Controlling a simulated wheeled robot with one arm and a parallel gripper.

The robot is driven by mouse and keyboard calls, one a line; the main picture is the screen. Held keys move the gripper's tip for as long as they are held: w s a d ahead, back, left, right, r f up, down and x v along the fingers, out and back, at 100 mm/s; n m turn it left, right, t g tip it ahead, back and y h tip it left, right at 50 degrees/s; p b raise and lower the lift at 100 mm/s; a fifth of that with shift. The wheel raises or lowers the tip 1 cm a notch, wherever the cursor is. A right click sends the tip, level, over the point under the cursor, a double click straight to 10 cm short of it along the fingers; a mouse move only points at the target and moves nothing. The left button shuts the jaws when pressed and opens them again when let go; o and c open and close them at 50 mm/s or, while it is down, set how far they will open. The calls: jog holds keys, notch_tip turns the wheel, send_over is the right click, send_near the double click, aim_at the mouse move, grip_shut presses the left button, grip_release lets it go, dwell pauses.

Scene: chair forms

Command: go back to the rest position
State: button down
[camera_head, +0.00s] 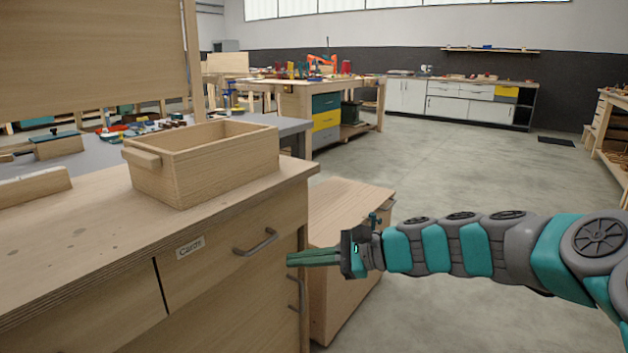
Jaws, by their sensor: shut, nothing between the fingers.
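My gripper (292,259) is shut, with nothing between its fingers. My arm reaches in from the right edge, nearly level, and the fingers point left. In the picture the fingertips show close to the right end of the wooden workbench front (150,258), below and right of the metal handle (256,242) of a drawer labelled "Cards" (190,248). I cannot tell whether the fingers touch the bench front. The drawer looks closed.
An open wooden box (228,165) stands on the bench top near its right end. A low wooden cabinet (345,215) stands behind my gripper. Open concrete floor (470,175) lies beyond my arm. Workbenches (295,105) and white cabinets (455,105) stand farther back.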

jog(key=s+f+n+g+h, duration=0.25)
jog(key=s+f+n, duration=0.2)
jog(key=s, duration=0.45)
jog(key=s+f+n+g+h, duration=0.2)
jog(key=s+f+n+h, duration=0.25)
jog(key=s, duration=0.45)
jog(key=s+d+f+n+h, duration=0.2)
jog(key=s+d+h, duration=0.1)
jog(key=s+d, duration=0.4)
jog(key=s+d+f+n+h, duration=0.3)
jog(key=s+d+h, duration=0.1)
jog(key=s+d, duration=0.3)
jog(key=shift+s+d+f+n+g, duration=0.35)
jog(key=shift+d+g, duration=0.1)
jog(key=shift+d, duration=0.8)
